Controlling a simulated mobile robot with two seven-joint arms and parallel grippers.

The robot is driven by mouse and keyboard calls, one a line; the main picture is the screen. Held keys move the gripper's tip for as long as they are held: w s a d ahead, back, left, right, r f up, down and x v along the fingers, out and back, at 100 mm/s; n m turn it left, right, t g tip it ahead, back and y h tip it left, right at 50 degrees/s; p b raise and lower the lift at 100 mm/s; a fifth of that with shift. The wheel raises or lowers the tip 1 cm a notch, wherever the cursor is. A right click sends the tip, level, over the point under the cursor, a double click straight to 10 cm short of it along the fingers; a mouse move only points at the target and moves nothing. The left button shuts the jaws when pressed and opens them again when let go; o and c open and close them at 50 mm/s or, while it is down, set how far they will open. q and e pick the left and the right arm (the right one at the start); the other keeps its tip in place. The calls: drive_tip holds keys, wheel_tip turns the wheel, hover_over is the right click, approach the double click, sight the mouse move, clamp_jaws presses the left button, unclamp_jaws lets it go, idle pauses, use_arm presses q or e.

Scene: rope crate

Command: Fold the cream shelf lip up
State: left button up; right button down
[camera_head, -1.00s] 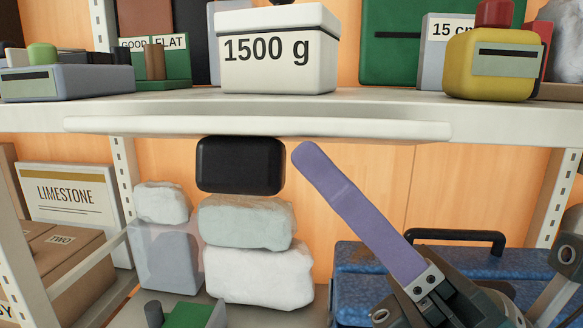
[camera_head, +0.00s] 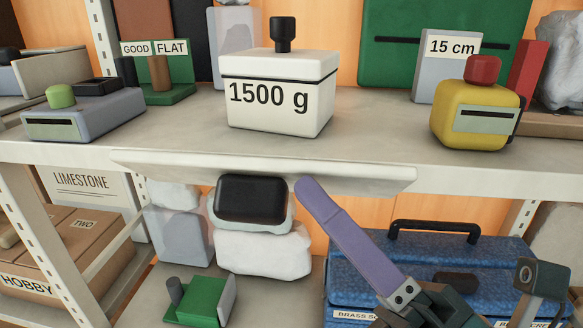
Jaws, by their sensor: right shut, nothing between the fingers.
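The cream shelf lip (camera_head: 265,171) is a long, pale strip along the front edge of the upper shelf. It juts out from the edge with its broad face partly showing. My right gripper (camera_head: 305,187) comes in from the lower right with long purple fingers. It is shut and empty. Its tip is just below the lip's lower front edge, right of the lip's middle; whether it touches the lip I cannot tell. My left gripper is not in view.
On the upper shelf (camera_head: 375,128), a white 1500 g box (camera_head: 280,95) stands behind the lip and a yellow device (camera_head: 475,115) stands to the right. Below are a black block (camera_head: 252,198) on wrapped bundles and a blue case (camera_head: 470,255), close to my right arm.

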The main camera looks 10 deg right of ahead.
sight(329, 165)
drive_tip(key=w+r+m+h+p, duration=0.1)
drive_tip(key=m+p, duration=0.1)
drive_tip(key=p, duration=0.1)
drive_tip(key=r+m+g+h+p, duration=0.1)
drive_tip(key=m+h+p, duration=0.1)
drive_tip(key=p, duration=0.2)
drive_tip(key=w+r+m+h+p, duration=0.1)
drive_tip(key=r+m+p, duration=0.1)
drive_tip(key=p, duration=0.2)
drive_tip(key=shift+w+d+r+g+h, duration=0.1)
drive_tip(key=shift+w+d+g+h, duration=0.2)
drive_tip(key=shift+d+h, duration=0.1)
drive_tip(key=shift+w+m+g+p, duration=0.4)
drive_tip(key=shift+m+p, duration=0.1)
drive_tip(key=shift+m, duration=0.1)
drive_tip(key=shift+w+d+r+p, duration=0.1)
drive_tip(key=shift+w+p, duration=0.15)
drive_tip(key=shift+p, duration=0.1)
